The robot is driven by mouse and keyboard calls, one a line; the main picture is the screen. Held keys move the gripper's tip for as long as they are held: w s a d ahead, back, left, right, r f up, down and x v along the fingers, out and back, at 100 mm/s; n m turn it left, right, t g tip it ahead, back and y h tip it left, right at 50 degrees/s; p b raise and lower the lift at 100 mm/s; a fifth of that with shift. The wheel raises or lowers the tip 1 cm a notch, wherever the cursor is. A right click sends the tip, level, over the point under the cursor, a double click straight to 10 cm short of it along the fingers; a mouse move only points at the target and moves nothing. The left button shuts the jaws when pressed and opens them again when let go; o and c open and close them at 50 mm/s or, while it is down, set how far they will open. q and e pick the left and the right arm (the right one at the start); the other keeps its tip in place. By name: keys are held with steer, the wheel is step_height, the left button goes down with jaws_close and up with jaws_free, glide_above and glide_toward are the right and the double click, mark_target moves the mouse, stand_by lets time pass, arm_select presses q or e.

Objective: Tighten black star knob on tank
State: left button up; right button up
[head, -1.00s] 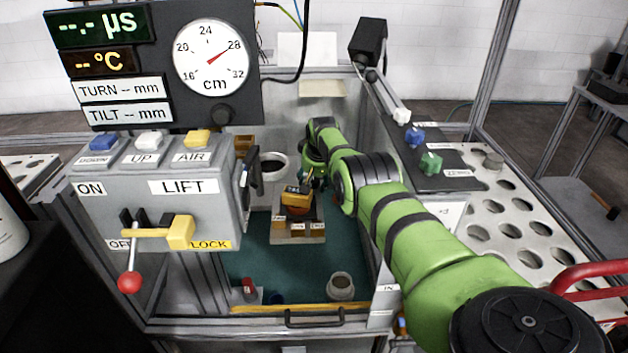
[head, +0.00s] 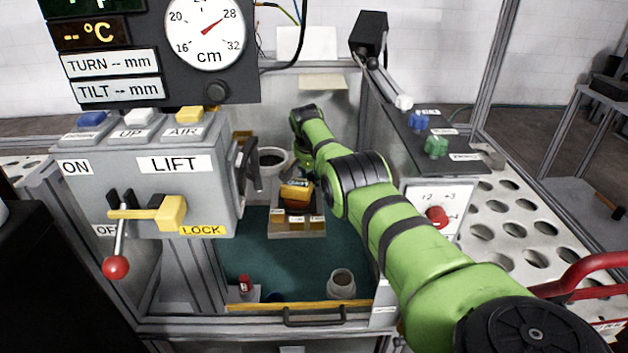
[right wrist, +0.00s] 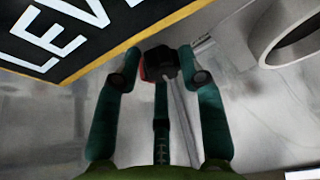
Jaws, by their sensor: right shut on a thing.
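In the right wrist view, a dark black knob (right wrist: 160,62) with a bit of red at its left side sits between the teal fingertips of my right gripper (right wrist: 160,78). The gripper is shut on it. The knob's star outline is too dark to make out. In the head view my green right arm reaches into the glass-sided enclosure, and its far end (head: 303,140) is beside a round, pale-rimmed vessel (head: 272,152). The fingers and the knob are hidden there. I cannot tell which part is the tank. My left gripper is not in view.
A grey LIFT box (head: 150,185) with a red-ended lever (head: 117,266) stands at the left. An orange block (head: 296,190) sits on a small stand. A jar (head: 341,283) is near the front ledge. A red dial knob (head: 437,216) is right of my arm.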

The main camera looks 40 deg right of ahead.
steer(key=shift+w+r, duration=0.25)
steer(key=shift+r, duration=0.1)
steer(key=o, duration=1.1)
steer(key=shift+f, duration=0.2)
steer(key=shift+s+r, duration=0.1)
steer(key=shift+v, duration=1.05)
steer(key=v, duration=0.9)
steer(key=shift+a+r, duration=0.1)
steer(key=shift+r, duration=0.2)
